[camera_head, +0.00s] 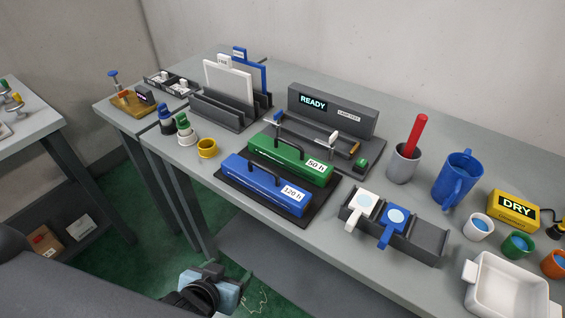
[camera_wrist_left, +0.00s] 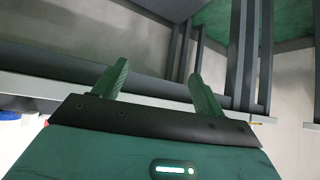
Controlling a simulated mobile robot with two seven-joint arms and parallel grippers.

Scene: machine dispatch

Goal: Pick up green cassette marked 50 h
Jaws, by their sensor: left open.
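The green cassette (camera_head: 287,164) has a black handle and a white label reading 50 h. It lies in a dark tray (camera_head: 222,181) on the grey bench, behind the blue cassette (camera_head: 262,190) marked 120 h. My left gripper (camera_head: 220,287) is low at the bottom of the head view, in front of the bench and well apart from both cassettes. In the left wrist view its two green fingers (camera_wrist_left: 160,86) are spread with nothing between them. The cassettes cannot be made out in the left wrist view. My right gripper is not in view.
Behind the cassettes stands a grey READY tester (camera_head: 331,112). A rack (camera_head: 222,112) holding upright plates is at back left. A yellow cup (camera_head: 207,148) sits left of the tray. A dark holder (camera_head: 422,240) with white and blue paddles is to the right. The bench's front edge lies between gripper and cassettes.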

